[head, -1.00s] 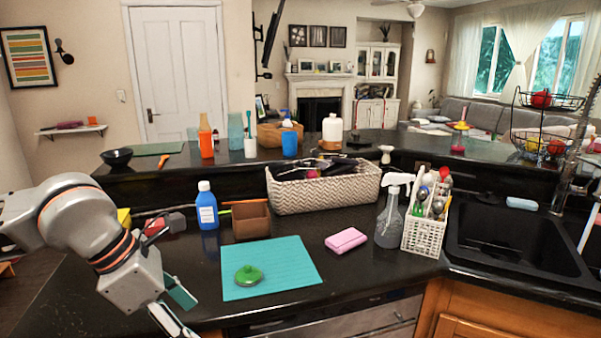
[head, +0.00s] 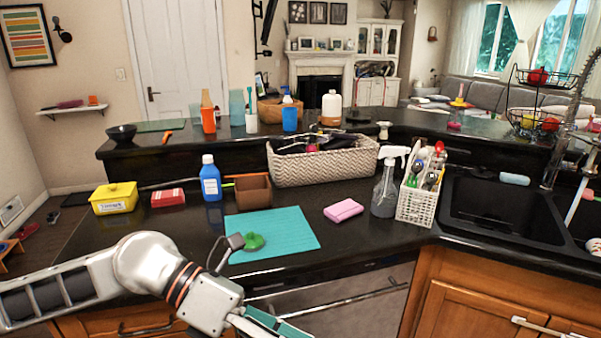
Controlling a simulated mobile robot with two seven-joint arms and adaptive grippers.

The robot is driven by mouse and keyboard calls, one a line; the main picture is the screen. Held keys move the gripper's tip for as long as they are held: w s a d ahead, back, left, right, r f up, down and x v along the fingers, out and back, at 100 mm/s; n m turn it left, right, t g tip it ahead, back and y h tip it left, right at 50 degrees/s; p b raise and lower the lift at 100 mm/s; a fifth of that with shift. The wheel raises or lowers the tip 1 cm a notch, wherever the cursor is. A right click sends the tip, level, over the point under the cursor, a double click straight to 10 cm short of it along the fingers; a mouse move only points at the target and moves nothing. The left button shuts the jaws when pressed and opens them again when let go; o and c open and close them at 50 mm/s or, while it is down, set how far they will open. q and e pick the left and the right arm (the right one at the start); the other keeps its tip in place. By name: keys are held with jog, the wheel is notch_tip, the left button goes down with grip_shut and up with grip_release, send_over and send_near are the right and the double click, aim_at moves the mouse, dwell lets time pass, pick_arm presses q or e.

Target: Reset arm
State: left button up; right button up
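My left arm reaches in from the lower left, low in front of the counter. My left gripper (head: 268,322) is at the bottom edge of the head view, with a pale finger and a teal one showing. Its tips are cut off, so I cannot tell whether it is open or shut, and no held object shows. A green lid-like object (head: 253,241) lies on the teal mat (head: 285,228), partly behind a dark part of my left wrist.
The black counter holds a yellow box (head: 114,199), red block (head: 168,198), blue bottle (head: 210,180), brown box (head: 253,190), woven basket (head: 325,168), pink sponge (head: 343,210), spray bottle (head: 385,190) and white utensil caddy (head: 416,207). A black sink (head: 500,212) is at right.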

pick_arm(q)
jog(key=d+r+n+h, duration=0.4)
jog(key=d+n+h, duration=0.1)
jog(key=h, duration=0.1)
jog(key=w+a+f+n+t+h, duration=0.2)
jog(key=w+a+n+t, duration=0.2)
jog(key=w+n+t, duration=0.85)
jog(key=a+f+n+t+y, duration=0.3)
jog(key=a+f+n+y, duration=0.25)
jog(key=f+n, duration=0.35)
jog(key=a+f+n+t+y, duration=0.4)
jog(key=a+f+n+y, duration=0.15)
jog(key=f+n, duration=0.35)
jog(key=s+a+f+n+g+y, duration=0.1)
jog(key=s+a+f+n+y, duration=0.1)
jog(key=f, duration=0.5)
jog(key=s+a+f+n+g+y, duration=0.2)
jog(key=s+a+f+n, duration=0.1)
jog(key=s+a+f, duration=0.2)
jog(key=s+a+f+n+g+y, duration=0.2)
jog(key=s+f, duration=0.5)
jog(key=f, duration=0.4)
jog(key=shift+s+a+f+y, duration=0.15)
jog(key=shift+a+y, duration=0.25)
jog(key=shift+a, duration=0.3)
